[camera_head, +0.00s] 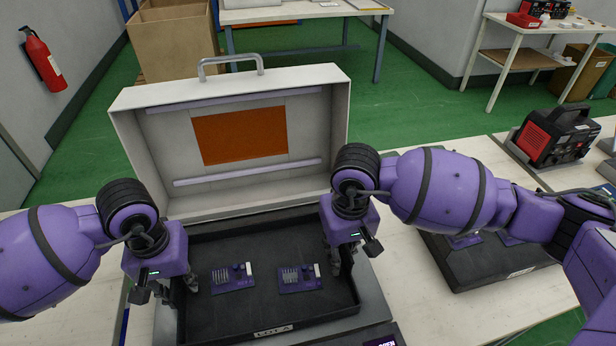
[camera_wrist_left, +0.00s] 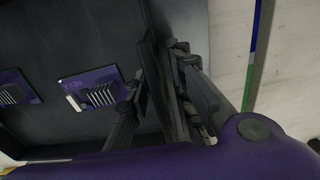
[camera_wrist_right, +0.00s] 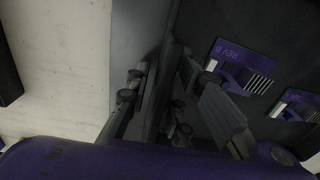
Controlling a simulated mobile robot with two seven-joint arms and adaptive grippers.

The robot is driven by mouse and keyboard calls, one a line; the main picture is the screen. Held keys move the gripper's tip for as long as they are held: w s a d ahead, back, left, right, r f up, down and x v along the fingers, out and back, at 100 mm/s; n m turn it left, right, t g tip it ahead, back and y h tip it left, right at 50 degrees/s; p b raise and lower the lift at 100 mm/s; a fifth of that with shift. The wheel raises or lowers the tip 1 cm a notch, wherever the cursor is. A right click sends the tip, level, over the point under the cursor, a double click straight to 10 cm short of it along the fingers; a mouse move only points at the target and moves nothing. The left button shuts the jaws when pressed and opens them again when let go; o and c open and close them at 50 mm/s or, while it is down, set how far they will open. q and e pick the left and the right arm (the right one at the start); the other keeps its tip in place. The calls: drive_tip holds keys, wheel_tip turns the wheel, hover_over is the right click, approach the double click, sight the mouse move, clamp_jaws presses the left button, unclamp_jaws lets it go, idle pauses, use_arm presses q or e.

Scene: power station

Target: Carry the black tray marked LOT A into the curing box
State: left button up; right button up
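The black tray (camera_head: 272,333), marked LOT A on its front wall, lies level inside the base of the open curing box (camera_head: 228,212). It holds a purple circuit board at left (camera_head: 233,278) and another at right (camera_head: 299,278). My left gripper (camera_head: 180,290) points down at the tray's left wall. In the left wrist view (camera_wrist_left: 165,95) its fingers stand on both sides of a dark wall. My right gripper (camera_head: 345,260) is at the tray's right wall, and the right wrist view (camera_wrist_right: 165,95) shows the same. Whether the fingers press on the walls is unclear.
The box lid (camera_head: 240,130) stands raised at the back with a handle on top. Another dark tray with boards (camera_head: 490,268) lies to the right under my right arm. A red and black power unit (camera_head: 553,135) stands farther right. Pale bench top shows between box and tray.

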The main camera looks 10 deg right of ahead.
drive_tip(key=shift+w+r, duration=0.15)
use_arm(q)
wheel_tip(320, 180, up, 12)
drive_tip(key=shift+s+a+f, duration=0.1)
drive_tip(key=shift+s, duration=0.05)
use_arm(e)
drive_tip(key=r, duration=1.2)
drive_tip(key=shift+s+d, duration=0.1)
drive_tip(key=shift+s, duration=0.15)
drive_tip(key=shift+f, duration=0.15)
